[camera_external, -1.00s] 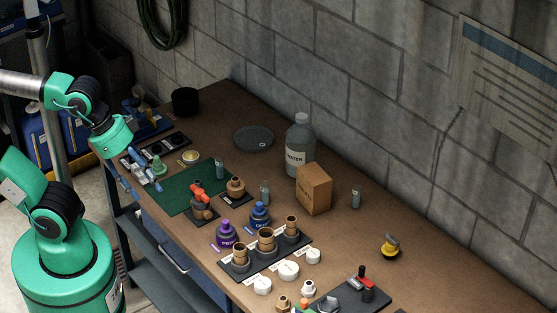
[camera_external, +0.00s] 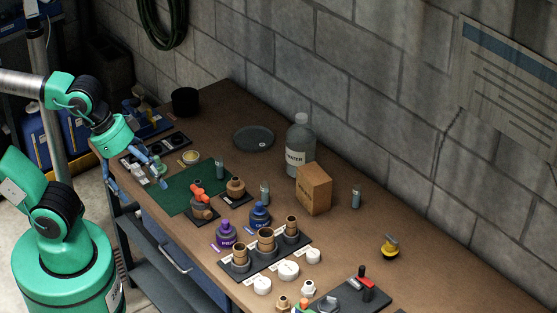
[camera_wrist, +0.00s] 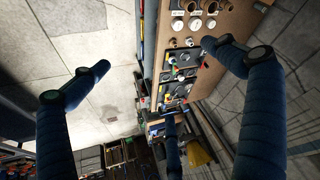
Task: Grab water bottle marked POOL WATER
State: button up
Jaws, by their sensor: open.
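The water bottle (camera_external: 300,146) is a large, translucent grey bottle with a pale cap. It stands upright on the workbench near the block wall, beside a cardboard box. Its label reads WATER; any smaller wording above that is too small to read. My gripper (camera_external: 138,187) is open and empty, at the bench's left front edge, well to the left of the bottle and apart from it. I cannot make out the bottle in that view.
The cardboard box (camera_external: 314,189) stands close at the bottle's right front. A round dark plate (camera_external: 253,138) lies to its left. Small vials, a green mat (camera_external: 184,197), a blue jar (camera_external: 260,215) and a purple jar (camera_external: 226,234) occupy the bench front.

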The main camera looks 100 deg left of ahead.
jog(key=w+a+r+g+p, duration=0.1)
jog(key=w+a+r+p, duration=0.1)
jog(key=w+a+r, duration=0.3)
jog(key=w+a+p, duration=0.1)
jog(key=w+a, duration=0.1)
jog(key=w, duration=0.4)
jog(key=w+a+r+g+p, duration=0.1)
jog(key=w+a+r+p, duration=0.1)
jog(key=w+a+r, duration=0.3)
jog(key=w+a+f+g+y+p, duration=0.1)
jog(key=w+a+f+p, duration=0.3)
jog(key=w+a, duration=1.05)
jog(key=g+h+p, duration=0.1)
jog(key=g+p, duration=0.2)
jog(key=p, duration=0.4)
send_over(302, 116)
jog(key=shift+m, duration=0.4)
jog(key=f, duration=2.2)
jog(key=shift+w+d+f, duration=0.15)
jog(key=shift+d+f, duration=0.1)
jog(key=shift+f, duration=0.1)
jog(key=shift+a+f, duration=0.35)
jog(key=shift+f, duration=0.05)
jog(key=shift+f, duration=0.15)
